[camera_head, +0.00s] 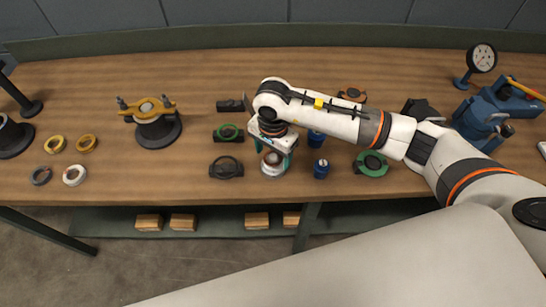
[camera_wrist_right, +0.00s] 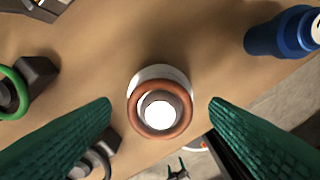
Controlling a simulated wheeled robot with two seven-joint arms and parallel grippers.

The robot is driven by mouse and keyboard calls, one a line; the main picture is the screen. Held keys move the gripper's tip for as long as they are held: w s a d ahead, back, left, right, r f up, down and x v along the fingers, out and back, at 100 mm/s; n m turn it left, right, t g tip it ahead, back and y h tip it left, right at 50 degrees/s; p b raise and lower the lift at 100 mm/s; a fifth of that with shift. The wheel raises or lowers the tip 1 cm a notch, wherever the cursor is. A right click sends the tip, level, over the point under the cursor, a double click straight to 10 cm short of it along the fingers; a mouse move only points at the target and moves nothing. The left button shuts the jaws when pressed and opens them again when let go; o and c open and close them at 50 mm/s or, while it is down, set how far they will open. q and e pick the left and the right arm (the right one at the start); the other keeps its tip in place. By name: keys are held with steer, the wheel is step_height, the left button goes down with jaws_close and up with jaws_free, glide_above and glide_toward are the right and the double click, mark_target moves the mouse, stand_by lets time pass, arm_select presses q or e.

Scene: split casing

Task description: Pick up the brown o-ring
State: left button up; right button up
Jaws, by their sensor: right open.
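The brown o-ring (camera_wrist_right: 138,108) sits around the top of a white cylindrical post in the right wrist view. The post's bright round top shows through the ring's hole. In the head view the brown o-ring (camera_head: 272,158) is small and partly covered by my right gripper. My right gripper (camera_wrist_right: 160,103) is open, with one green ridged finger on each side of the ring and a clear gap to both. It points down over the post and holds nothing. My left gripper is not in view.
A blue cylinder (camera_wrist_right: 275,35) stands right of the post, and a green ring (camera_wrist_right: 8,92) on a dark block lies left. In the head view a yellow-topped fixture (camera_head: 155,122) and loose rings (camera_head: 74,175) stand further left. The table's front edge is close.

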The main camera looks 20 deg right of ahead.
steer(key=shift+c, duration=0.5)
steer(key=c, duration=0.9)
steer(key=shift+c, duration=0.3)
